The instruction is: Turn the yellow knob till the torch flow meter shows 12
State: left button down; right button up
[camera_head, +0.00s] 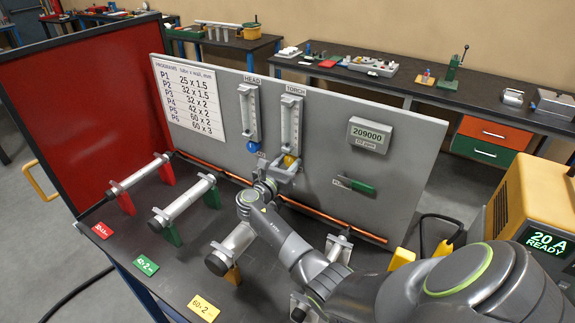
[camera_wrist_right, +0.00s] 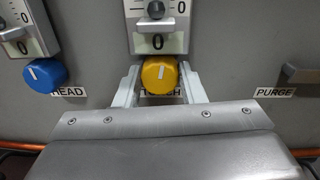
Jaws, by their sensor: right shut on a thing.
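The yellow knob (camera_wrist_right: 160,75) sits below the torch flow meter (camera_wrist_right: 158,25) on the grey panel. My right gripper (camera_wrist_right: 158,88) has one finger on each side of the knob and is shut on it. The knob's white mark points about straight up. The plate on the torch flow meter reads 0, with a dark ball just above it. In the head view the torch flow meter (camera_head: 291,125) stands upright on the panel, and the yellow knob (camera_head: 290,160) is partly hidden by my right gripper (camera_head: 284,168). My left gripper is not in view.
A blue knob (camera_wrist_right: 44,75) under the head flow meter sits close to the left. A purge handle (camera_head: 355,186) and a display reading 209000 (camera_head: 370,135) are to the right. A copper pipe (camera_head: 330,219) runs along the panel's foot, with tube stands (camera_head: 185,198) in front.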

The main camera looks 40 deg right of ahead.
jog(key=m+b, duration=0.2)
jog(key=m, duration=0.1)
jog(key=shift+f+b, duration=0.25)
jog(key=shift+b, duration=0.1)
jog(key=shift+r+m+b, duration=0.2)
jog(key=shift+m+b, duration=0.1)
jog(key=shift+m, duration=0.6)
jog(key=o, duration=1)
jog(key=shift+d, duration=0.1)
